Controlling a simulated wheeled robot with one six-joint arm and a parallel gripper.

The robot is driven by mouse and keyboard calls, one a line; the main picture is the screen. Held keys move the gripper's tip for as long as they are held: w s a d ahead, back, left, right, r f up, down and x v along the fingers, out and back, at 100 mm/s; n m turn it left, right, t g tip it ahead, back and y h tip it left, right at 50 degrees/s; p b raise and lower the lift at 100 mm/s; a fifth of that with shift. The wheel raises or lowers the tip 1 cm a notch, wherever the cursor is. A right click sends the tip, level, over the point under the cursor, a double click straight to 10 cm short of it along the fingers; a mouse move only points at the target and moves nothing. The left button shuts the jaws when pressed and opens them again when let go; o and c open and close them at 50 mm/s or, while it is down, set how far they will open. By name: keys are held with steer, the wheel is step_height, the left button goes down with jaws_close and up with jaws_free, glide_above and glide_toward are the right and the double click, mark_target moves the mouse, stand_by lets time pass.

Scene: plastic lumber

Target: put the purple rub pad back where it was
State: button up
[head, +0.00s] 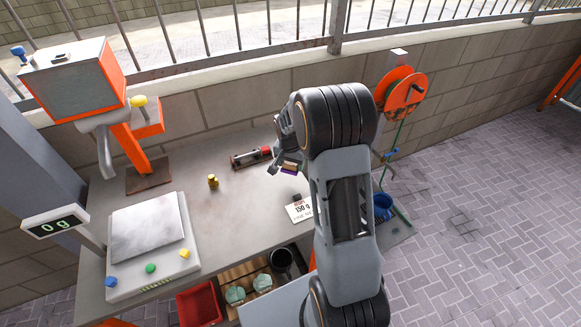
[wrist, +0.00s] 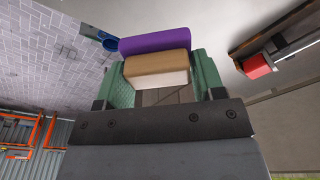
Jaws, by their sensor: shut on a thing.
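The purple rub pad (wrist: 155,40) is a small block with a purple layer and a tan and white layer. In the wrist view it sits between the green fingers of my gripper (wrist: 157,75), which is shut on it. In the head view the pad (head: 289,169) shows small at my gripper (head: 284,168), above the back right part of the grey table (head: 240,215). My arm hides part of the table's right side. I cannot tell from the frames where the pad was before.
A tray with a red-ended object (head: 250,157) lies left of my gripper. A card reading 150 g (head: 299,208) with a small dark block lies nearer. A brass weight (head: 213,181), a scale (head: 148,235) reading 0 g and an orange-grey machine (head: 80,80) stand left.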

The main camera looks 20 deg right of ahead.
mark_target(291, 169)
steer(key=shift+w+d+f, duration=0.15)
steer(key=shift+w+f, duration=0.25)
steer(key=shift+f, duration=0.15)
steer(key=shift+w+d+f, duration=0.15)
steer(key=shift+w+f, duration=0.25)
steer(key=shift+f, duration=0.1)
steer(key=shift+f+p, duration=0.3)
steer(key=shift+f, duration=1.2)
steer(key=shift+f, duration=0.2)
steer(key=o, duration=1.2)
steer(key=shift+r, duration=0.1)
